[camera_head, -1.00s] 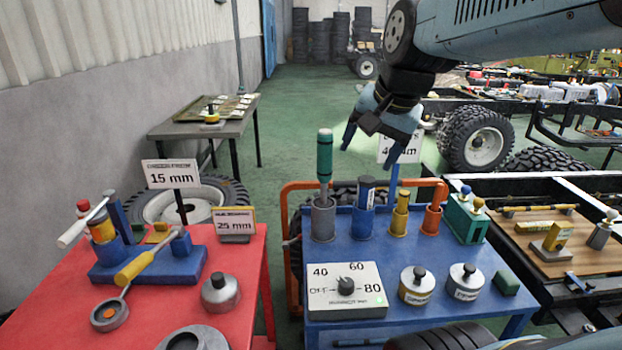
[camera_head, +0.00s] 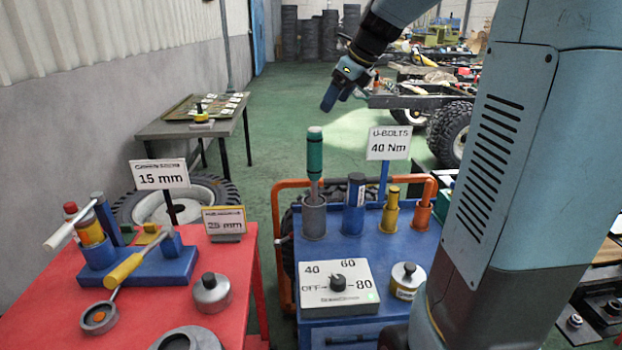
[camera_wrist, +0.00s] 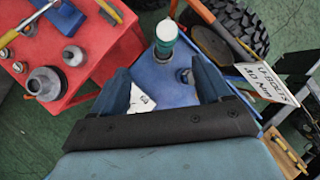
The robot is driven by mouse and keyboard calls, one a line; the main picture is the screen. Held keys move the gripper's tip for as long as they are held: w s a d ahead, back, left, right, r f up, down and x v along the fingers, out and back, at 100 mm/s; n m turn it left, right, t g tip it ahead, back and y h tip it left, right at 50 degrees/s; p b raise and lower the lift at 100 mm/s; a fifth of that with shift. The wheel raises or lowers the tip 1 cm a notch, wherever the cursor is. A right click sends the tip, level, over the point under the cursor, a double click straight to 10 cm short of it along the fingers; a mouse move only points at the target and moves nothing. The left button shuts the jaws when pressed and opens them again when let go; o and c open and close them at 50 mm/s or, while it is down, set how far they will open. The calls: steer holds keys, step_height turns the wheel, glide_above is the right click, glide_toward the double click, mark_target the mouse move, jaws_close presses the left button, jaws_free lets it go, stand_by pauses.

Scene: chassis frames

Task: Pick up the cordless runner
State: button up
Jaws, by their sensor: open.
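A green-handled tool (camera_head: 315,153) stands upright in a grey cup (camera_head: 314,219) on the blue table; it may be the cordless runner, but no label on it can be read. My gripper (camera_head: 338,98) is open and empty, higher in the picture than the tool and apart from it. In the wrist view my gripper (camera_wrist: 162,85) has its two fingers spread wide, and the green tool (camera_wrist: 166,32) shows beyond them with its pale top toward the camera.
A dial box (camera_head: 339,288) sits at the blue table's front. Other upright holders (camera_head: 390,209) stand right of the tool. A "40 Nm" sign (camera_head: 388,143) rises behind them. A red table (camera_head: 240,268) with tools is at left. My arm hides the blue table's right part.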

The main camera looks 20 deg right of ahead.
mark_target(317, 129)
steer(key=shift+m, duration=0.9)
steer(key=x, duration=0.3)
steer(key=w+x, duration=0.1)
steer(key=x, duration=0.2)
steer(key=d+x, duration=0.1)
steer(key=x, duration=0.2)
steer(key=shift+w+a+r, duration=0.1)
steer(key=shift+w+r, duration=0.1)
steer(key=shift+w, duration=0.15)
steer(key=shift+x, duration=2.7)
steer(key=shift+s+f, duration=0.1)
steer(key=shift+s, duration=0.05)
jaws_close()
